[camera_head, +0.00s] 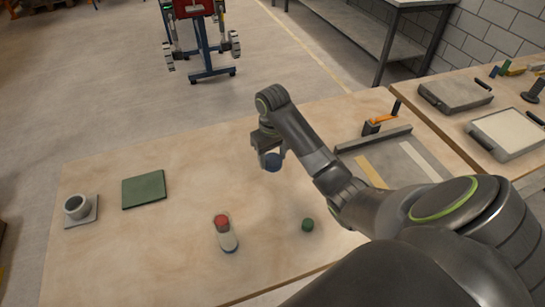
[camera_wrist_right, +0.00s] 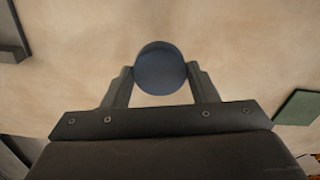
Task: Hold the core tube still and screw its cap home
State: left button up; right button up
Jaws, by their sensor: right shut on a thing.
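My right gripper (camera_head: 266,154) is shut on a dark blue round cap (camera_head: 272,163), held above the middle of the table. In the right wrist view the cap (camera_wrist_right: 160,70) sits between the two fingertips. A pale tube with a red top (camera_head: 222,222) is on the table, to the left of and nearer than my right gripper. Whether the red top is a separate cap, I cannot tell. A small green cap (camera_head: 307,225) lies on the table to the right of the tube. My left gripper is not in view.
A grey cylindrical holder on a square base (camera_head: 79,210) stands at the far left, with a green pad (camera_head: 144,190) beside it. A grey tray (camera_head: 402,177) with yellow and white strips lies right of my gripper. The table's middle is mostly clear.

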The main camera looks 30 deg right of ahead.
aim_at(227, 236)
jog(key=u, duration=0.25)
jog(key=l+u, duration=0.25)
jog(key=k+l+u, duration=0.25)
jog(key=l, duration=0.15)
jog(key=l+u, duration=0.25)
jog(key=k+l+u, duration=0.3)
jog(key=k+l, duration=0.15)
jog(key=l, duration=0.15)
jog(key=k+l, duration=0.15)
jog(key=l, duration=0.15)
jog(key=k+l, duration=0.2)
jog(key=l+u, duration=0.05)
jog(key=l, duration=0.05)
